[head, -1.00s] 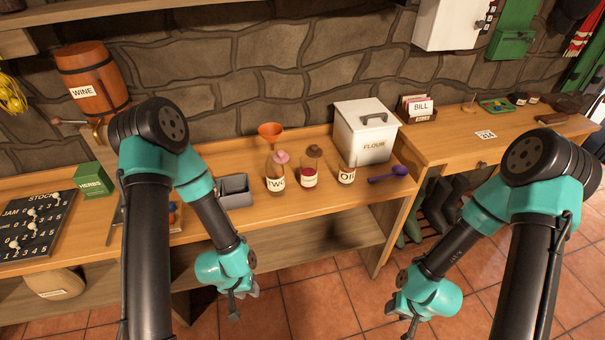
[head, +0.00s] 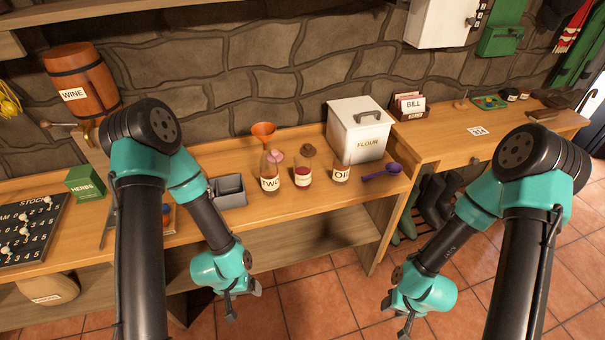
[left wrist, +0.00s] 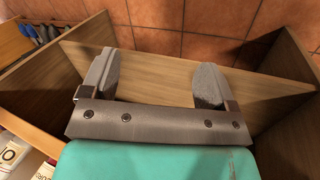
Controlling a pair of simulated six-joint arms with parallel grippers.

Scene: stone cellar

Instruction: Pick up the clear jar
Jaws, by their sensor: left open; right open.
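On the bench are three glass jars. One (head: 341,172) has an "OI..." label and no lid that I can see. One (head: 303,172) holds something dark red and has a brown top. One (head: 270,172) has a "TWO" label, with an orange funnel (head: 263,130) and a pinkish round top by it. I cannot tell for sure which is the clear jar. My left gripper (head: 243,302) is open and empty, low in front of the bench; its fingers show in the left wrist view (left wrist: 157,82). My right gripper (head: 405,330) is open near the lower edge, away from the jars.
A white flour box (head: 357,140) stands behind the jars at right. A purple scoop (head: 381,172) lies beside them. A grey divided bin (head: 230,192) is to their left. The bench's front edge and lower shelf (head: 300,240) lie near my left gripper.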

